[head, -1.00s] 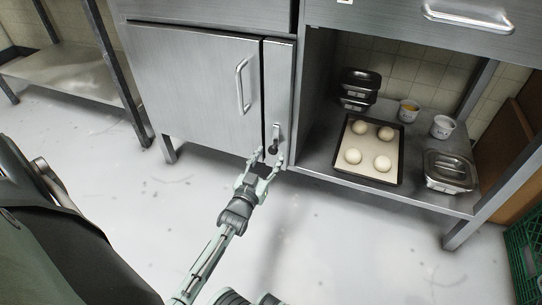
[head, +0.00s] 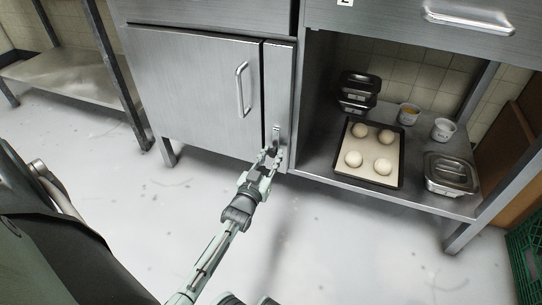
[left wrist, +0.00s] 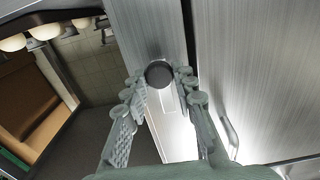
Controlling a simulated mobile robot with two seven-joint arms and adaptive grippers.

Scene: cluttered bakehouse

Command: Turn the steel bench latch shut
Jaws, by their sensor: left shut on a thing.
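The steel bench latch (head: 276,133) is on the narrow post just right of the cabinet door (head: 190,95), low down, its upper part pointing up. My left gripper (head: 271,158) is at its lower end and shut on it, hiding the knob in the head view. In the left wrist view the dark round knob of the latch (left wrist: 159,74) sits between the fingertips of the left gripper (left wrist: 160,82). The cabinet door looks closed, with a bar handle (head: 243,88). My right gripper is not in view.
Right of the post, an open shelf holds a baking tray (head: 400,168) with several dough balls, lidded steel containers (head: 450,172) and two small tubs (head: 443,129). A green crate (head: 525,250) stands at the far right. The floor in front is clear.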

